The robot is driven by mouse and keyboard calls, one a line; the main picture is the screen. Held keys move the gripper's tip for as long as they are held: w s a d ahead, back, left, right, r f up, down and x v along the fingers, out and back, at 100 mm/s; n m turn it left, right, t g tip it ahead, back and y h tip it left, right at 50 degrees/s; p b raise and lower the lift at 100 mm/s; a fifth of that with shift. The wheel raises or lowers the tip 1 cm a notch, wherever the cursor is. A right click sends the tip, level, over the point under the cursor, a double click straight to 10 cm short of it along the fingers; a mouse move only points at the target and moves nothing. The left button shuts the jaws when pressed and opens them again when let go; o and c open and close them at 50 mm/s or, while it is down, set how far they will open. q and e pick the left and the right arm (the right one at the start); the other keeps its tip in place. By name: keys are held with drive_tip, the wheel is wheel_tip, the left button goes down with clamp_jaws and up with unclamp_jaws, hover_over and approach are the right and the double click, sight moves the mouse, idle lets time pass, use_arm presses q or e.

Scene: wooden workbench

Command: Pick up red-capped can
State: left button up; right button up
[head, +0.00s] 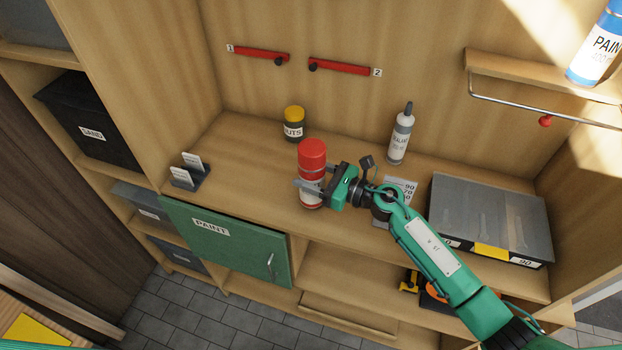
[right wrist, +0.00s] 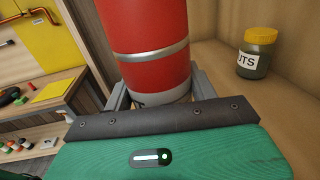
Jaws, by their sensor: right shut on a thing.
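The red-capped can (head: 312,157) stands upright at the front middle of the workbench top (head: 255,165) in the head view. It has a red upper part and a pale labelled lower part. My right gripper (head: 312,188) is shut on its lower part, coming from the right. In the right wrist view the can (right wrist: 146,40) rises between the two grey fingers (right wrist: 155,92), with a silver band below its red part. Its base is partly hidden, and I cannot tell whether it touches the bench. My left gripper is not in view.
A yellow-lidded nuts jar (head: 293,124) stands behind the can. A sealant bottle (head: 401,134) stands at the back right. A grey-lidded case (head: 490,215) lies to the right. A small card holder (head: 190,173) is at left. A green paint door (head: 228,240) is below the bench's front edge.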

wheel_tip(320, 180, up, 18)
drive_tip(key=shift+f+p, duration=0.1)
drive_tip(key=shift+p, duration=0.5)
drive_tip(key=shift+d, duration=0.1)
